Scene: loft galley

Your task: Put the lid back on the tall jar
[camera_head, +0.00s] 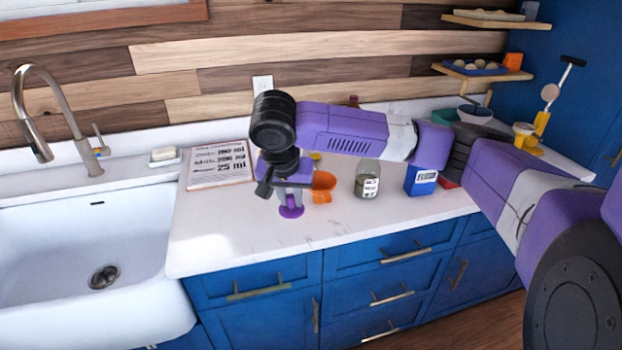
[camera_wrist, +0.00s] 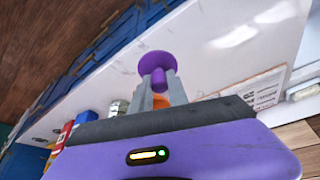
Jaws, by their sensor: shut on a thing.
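My gripper (camera_head: 290,198) is shut on the narrow knob of a purple disc-shaped lid (camera_head: 291,212). The wrist view shows the lid (camera_wrist: 155,61) beyond the two grey fingertips (camera_wrist: 160,88), its disc facing away from the gripper. The lid appears to be held above the front part of the white counter. A clear glass jar (camera_head: 367,181) with a white label stands on the counter to the right of the gripper, apart from the lid. It looks partly filled. I cannot tell clearly whether its top is open.
An orange object (camera_head: 322,184) stands just behind the gripper, partly hidden. A blue box (camera_head: 421,180) stands right of the jar. A printed board (camera_head: 219,166) lies to the left, beside the white sink (camera_head: 60,225). The counter front (camera_head: 230,235) is clear.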

